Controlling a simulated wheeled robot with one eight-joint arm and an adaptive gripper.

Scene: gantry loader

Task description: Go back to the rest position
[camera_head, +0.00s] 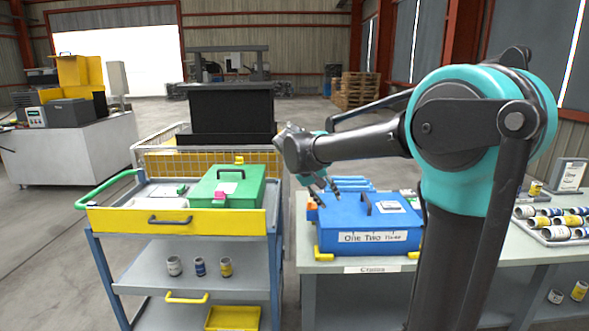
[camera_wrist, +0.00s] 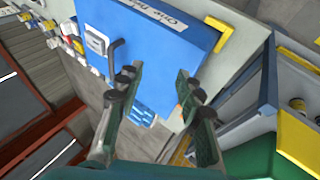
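My gripper (camera_head: 327,191) hangs at the end of my arm, above the rear left part of a blue case (camera_head: 370,222) on the grey bench. In the wrist view my gripper (camera_wrist: 158,78) has its two fingers apart with nothing between them. The blue case (camera_wrist: 157,38) lies beyond the fingertips there, with its dark handle and white label in sight. Its lid looks closed. Whether the fingers touch the case cannot be told.
A blue trolley (camera_head: 177,221) with a green case (camera_head: 228,186) stands left of the bench (camera_head: 335,262). A tray (camera_head: 548,231) of several cans lies at the bench's right. A wire cage (camera_head: 210,160) stands behind the trolley. Open floor (camera_head: 45,240) lies at left.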

